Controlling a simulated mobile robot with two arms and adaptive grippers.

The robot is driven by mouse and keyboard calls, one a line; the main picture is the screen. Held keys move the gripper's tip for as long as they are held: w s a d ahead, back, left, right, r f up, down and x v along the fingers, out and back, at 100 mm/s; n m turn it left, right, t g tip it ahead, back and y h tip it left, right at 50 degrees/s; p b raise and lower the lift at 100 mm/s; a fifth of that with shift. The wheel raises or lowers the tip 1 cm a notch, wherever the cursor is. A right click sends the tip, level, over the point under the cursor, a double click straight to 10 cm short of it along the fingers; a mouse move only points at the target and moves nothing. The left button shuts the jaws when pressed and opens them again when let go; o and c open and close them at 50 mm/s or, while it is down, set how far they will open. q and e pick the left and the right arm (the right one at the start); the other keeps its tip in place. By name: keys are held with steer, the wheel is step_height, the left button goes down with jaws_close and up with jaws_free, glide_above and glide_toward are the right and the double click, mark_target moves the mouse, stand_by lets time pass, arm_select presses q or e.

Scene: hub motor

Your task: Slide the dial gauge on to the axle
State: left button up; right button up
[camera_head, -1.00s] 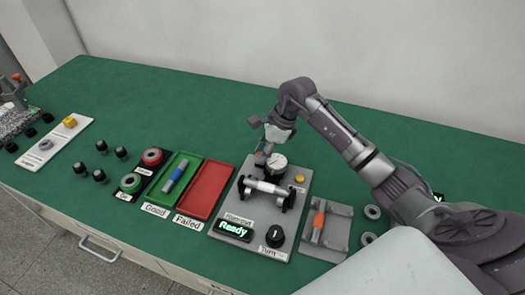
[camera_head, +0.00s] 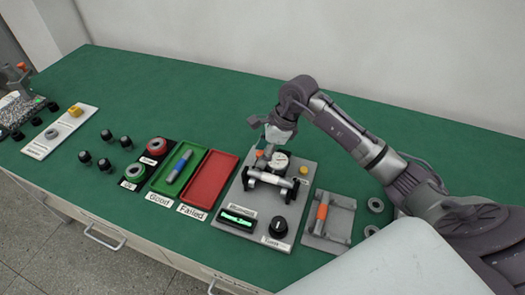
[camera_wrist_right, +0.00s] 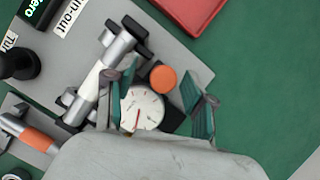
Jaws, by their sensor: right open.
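The dial gauge (camera_head: 281,161) has a white face and an orange knob. It stands on the grey run-out fixture (camera_head: 239,203), right behind the axle (camera_head: 271,181). The light axle lies across two dark supports. In the wrist view the gauge face (camera_wrist_right: 143,109) is close beside the axle's white middle (camera_wrist_right: 91,82); I cannot tell whether they touch. My right gripper (camera_head: 268,148) is over the back of the fixture. Its teal fingers (camera_wrist_right: 160,103) are open, one on each side of the gauge. My left gripper is not in view.
The table behind is clear.

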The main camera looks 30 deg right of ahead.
mark_target(279, 157)
steer(key=v, duration=1.2)
steer(key=shift+a, duration=0.15)
